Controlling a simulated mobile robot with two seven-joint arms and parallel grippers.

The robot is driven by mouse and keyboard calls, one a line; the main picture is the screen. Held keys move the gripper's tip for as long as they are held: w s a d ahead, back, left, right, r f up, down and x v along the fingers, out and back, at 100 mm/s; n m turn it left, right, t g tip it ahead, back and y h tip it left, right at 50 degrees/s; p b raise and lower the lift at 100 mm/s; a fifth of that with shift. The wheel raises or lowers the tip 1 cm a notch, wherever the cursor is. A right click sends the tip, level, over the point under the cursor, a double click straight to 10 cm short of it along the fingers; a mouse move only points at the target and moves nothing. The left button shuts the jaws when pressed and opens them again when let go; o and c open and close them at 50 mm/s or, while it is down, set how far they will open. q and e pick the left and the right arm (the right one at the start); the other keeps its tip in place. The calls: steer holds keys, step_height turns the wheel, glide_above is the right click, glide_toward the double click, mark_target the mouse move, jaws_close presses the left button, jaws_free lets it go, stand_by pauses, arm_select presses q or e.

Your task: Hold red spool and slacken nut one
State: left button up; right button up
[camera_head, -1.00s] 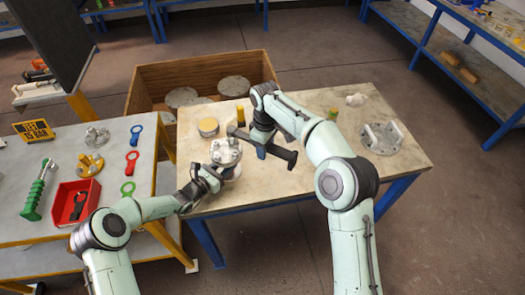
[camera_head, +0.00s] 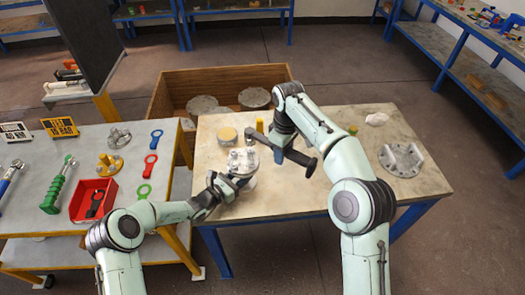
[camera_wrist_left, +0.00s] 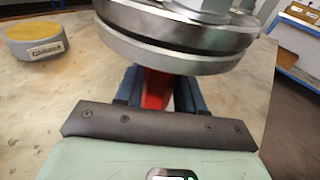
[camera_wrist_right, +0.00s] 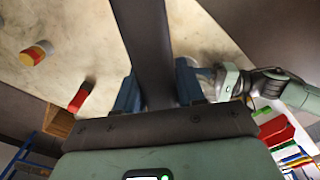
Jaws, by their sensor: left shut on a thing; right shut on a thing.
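A steel flanged vessel (camera_head: 243,158) stands on the worn table, left of its middle, with pale bolt hardware on top. The left wrist view shows its stacked flange discs (camera_wrist_left: 180,45) close up, with a dark gap between them. The red spool (camera_wrist_left: 155,92) is below the discs. My left gripper (camera_head: 232,181) is shut on it, blue fingers on either side. My right gripper (camera_head: 280,155) is shut on a dark bar-like tool (camera_wrist_right: 147,45), just right of the vessel and apart from the left gripper. Nut one cannot be told apart; where the tool's end sits is unclear.
A yellow-topped puck (camera_head: 227,134) and a yellow cylinder (camera_head: 260,124) stand behind the vessel. Another flange (camera_head: 401,158) lies at the table's right. A wooden crate (camera_head: 165,100) stands behind. The left bench holds a red bin (camera_head: 80,214) and ring tools. The table's front right is clear.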

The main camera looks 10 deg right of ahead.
arm_select(q)
steer(key=o, duration=1)
steer(key=v, duration=1.2)
